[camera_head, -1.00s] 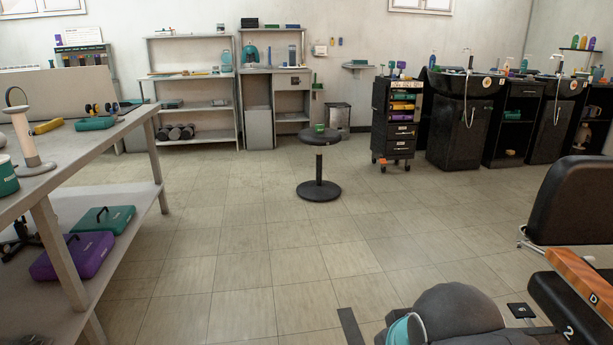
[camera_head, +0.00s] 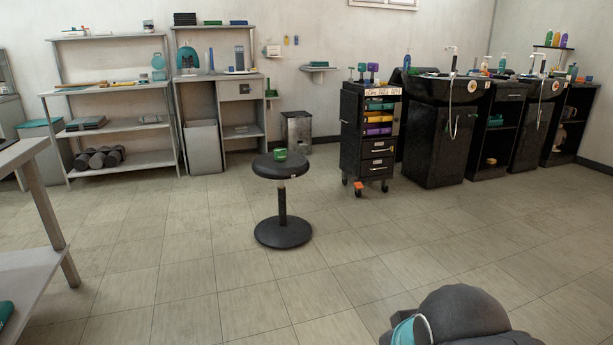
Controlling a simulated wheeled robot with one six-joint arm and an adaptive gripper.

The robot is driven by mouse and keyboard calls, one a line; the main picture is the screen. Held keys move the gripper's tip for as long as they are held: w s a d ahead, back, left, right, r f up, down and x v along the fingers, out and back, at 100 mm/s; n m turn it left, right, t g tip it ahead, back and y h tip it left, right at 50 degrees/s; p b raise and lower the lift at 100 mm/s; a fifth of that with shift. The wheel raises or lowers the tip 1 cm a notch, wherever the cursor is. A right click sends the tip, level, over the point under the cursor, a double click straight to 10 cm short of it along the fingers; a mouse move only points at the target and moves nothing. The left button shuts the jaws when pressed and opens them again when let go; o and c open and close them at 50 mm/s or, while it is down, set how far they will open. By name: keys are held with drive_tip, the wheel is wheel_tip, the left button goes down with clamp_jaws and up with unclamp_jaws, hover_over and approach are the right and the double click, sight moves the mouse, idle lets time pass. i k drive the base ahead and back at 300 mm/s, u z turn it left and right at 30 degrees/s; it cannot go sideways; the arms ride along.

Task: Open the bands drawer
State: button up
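A black wheeled trolley (camera_head: 348,135) stands against the back area, right of centre, with colored bins in its upper shelves and shut black drawers (camera_head: 377,146) with pale labels and handles below. The grey desk at the back also has a shut drawer (camera_head: 242,90) with a small label. The labels are too small to read, so I cannot tell which drawer is the bands drawer. My gripper is not in view. A dark rounded part of my own body with a teal ring shows at the bottom right.
A round black stool (camera_head: 279,170) with a green item (camera_head: 281,154) on it stands on the floor before the trolley. A grey workbench (camera_head: 42,190) edges the left side. Black basin units (camera_head: 437,138) stand right of the trolley. The middle floor is open.

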sight(381, 165)
drive_tip(key=z, duration=0.2)
drive_tip(key=i, duration=1.95)
drive_tip(key=z, duration=0.4)
drive_tip(key=i, duration=2.95)
drive_tip(key=z, duration=0.15)
